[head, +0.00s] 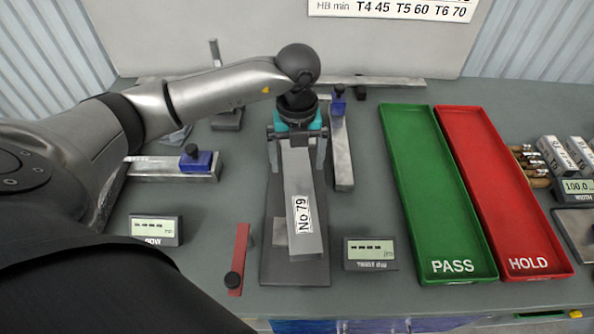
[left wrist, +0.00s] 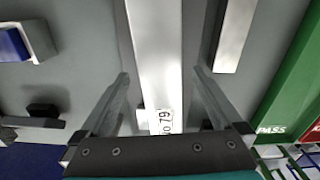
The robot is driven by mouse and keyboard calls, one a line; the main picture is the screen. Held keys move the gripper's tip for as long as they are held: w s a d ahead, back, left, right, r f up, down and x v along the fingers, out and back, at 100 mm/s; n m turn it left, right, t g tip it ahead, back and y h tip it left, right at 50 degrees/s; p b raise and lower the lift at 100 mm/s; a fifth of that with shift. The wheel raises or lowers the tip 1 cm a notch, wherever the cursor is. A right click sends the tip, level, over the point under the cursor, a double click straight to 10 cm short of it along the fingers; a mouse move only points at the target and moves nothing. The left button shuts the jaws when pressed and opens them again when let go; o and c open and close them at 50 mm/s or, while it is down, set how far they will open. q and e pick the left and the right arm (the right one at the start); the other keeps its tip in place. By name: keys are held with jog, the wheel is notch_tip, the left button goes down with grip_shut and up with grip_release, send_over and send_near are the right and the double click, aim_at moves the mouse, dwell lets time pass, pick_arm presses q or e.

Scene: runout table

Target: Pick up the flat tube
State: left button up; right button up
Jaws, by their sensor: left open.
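The flat tube (head: 298,185) is a long silver bar with a white "No 79" label near its front end. It lies lengthwise on a dark plate (head: 281,268) in the middle of the table. My left gripper (head: 297,160) is over the tube's far part, pointing down, with one finger on each side of it. In the left wrist view the gripper (left wrist: 160,77) is open, and the tube (left wrist: 155,40) runs between its fingers with a gap on both sides. Whether the fingertips are level with the tube is hard to tell. My right gripper is not in view.
A green PASS tray (head: 452,245) and a red HOLD tray (head: 533,245) lie to the right. A metal bar with a blue block (head: 341,150) stands close right of the tube. Small displays (head: 369,253) (head: 155,230) and a red strip (head: 240,255) lie near the front.

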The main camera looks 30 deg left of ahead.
aim_at(297, 173)
pick_arm(q)
jog(key=shift+f, duration=1.25)
grip_shut()
jog(key=shift+w+r, duration=0.1)
